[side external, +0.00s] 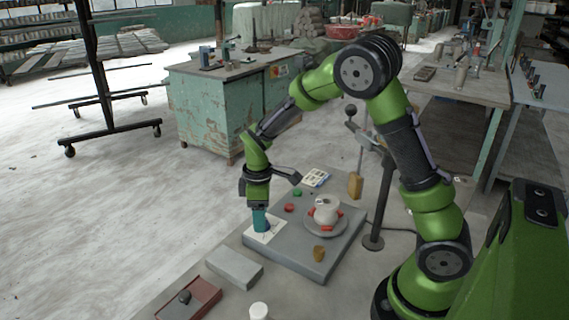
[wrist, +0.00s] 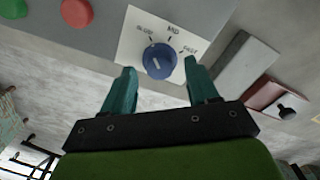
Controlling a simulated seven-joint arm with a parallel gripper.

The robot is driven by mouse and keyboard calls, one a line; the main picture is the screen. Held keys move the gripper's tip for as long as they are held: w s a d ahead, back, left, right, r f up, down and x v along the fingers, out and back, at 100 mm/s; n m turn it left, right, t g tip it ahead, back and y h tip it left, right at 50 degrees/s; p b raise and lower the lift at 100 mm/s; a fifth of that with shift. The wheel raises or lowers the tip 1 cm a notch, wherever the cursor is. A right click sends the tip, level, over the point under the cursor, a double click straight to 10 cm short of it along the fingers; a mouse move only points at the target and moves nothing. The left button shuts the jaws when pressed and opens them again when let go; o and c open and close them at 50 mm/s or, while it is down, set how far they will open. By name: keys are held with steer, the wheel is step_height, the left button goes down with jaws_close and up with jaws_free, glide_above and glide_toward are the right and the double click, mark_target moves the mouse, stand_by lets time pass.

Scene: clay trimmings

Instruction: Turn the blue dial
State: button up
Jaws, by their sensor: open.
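The blue dial (wrist: 159,61) sits on a white label plate (wrist: 133,36) on the grey panel, with a pale pointer mark on its face. Printed words around it seem to read slow, mid and fast; the pointer looks nearest the slow side. My gripper (wrist: 160,82) is open, its two teal fingers on either side of the dial in the wrist view, with gaps visible between fingers and dial. In the side external view my gripper (side external: 261,221) points down over the white plate (side external: 264,234), and its fingers hide the dial.
A red button (wrist: 76,12) and a green button (wrist: 13,7) are beside the plate. A pot on a round wheel (side external: 325,222) stands on the grey box (side external: 290,255). A grey block (side external: 234,268) and red tray (side external: 190,300) lie in front. A lamp-like stand (side external: 374,240) rises at right.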

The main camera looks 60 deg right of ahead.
steer(key=shift+f, duration=0.55)
steer(key=c, duration=1)
steer(key=shift+c, duration=0.2)
